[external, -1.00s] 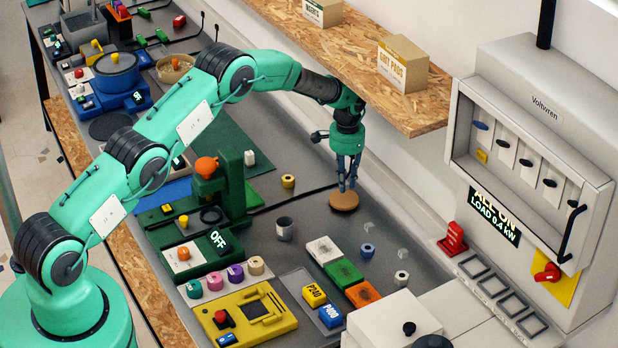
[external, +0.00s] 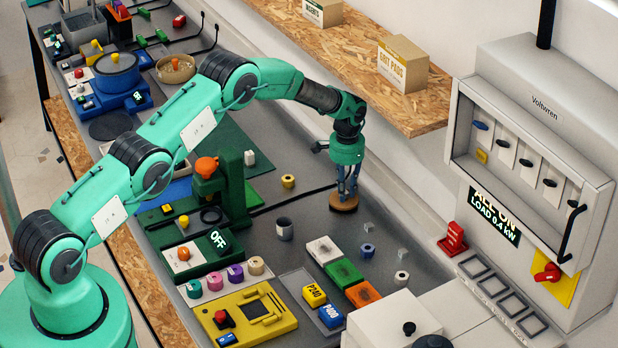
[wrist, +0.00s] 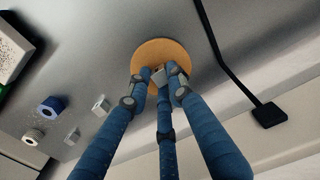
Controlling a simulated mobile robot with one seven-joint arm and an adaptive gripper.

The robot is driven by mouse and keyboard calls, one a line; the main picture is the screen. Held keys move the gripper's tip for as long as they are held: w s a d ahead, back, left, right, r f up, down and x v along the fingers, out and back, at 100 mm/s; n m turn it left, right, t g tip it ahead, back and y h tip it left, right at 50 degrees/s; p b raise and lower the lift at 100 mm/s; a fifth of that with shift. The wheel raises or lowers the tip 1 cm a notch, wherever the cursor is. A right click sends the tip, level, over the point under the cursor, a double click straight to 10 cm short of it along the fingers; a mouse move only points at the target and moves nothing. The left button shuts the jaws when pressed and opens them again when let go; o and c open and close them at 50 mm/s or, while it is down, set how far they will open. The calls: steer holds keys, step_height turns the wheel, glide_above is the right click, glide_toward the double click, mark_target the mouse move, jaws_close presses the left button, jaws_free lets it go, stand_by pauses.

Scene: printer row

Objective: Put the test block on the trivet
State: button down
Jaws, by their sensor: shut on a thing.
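The trivet (external: 343,206) is a round brown wooden disc on the grey bench. It also shows in the wrist view (wrist: 152,48). My gripper (external: 346,192) points down right over it, with its blue fingers (wrist: 160,78) closed around a small light grey block, the test block (wrist: 158,75). The block shows between the fingertips, against the disc. The fingers hide most of it, and I cannot tell whether it touches the trivet. In the external view the block is hidden.
Small grey pieces (external: 369,228) and a blue ring (external: 366,251) lie in front of the trivet. White, green (external: 343,272) and orange blocks stand nearby. A wooden shelf with boxes (external: 402,64) overhangs behind. A black cable (wrist: 225,50) runs beside the trivet.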

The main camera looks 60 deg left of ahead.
steer(key=shift+f, duration=0.15)
steer(key=c, duration=1.5)
jaws_free()
steer(key=shift+c, duration=0.2)
steer(key=shift+r+b, duration=0.35)
steer(key=shift+r, duration=1.8)
steer(key=shift+d, duration=0.1)
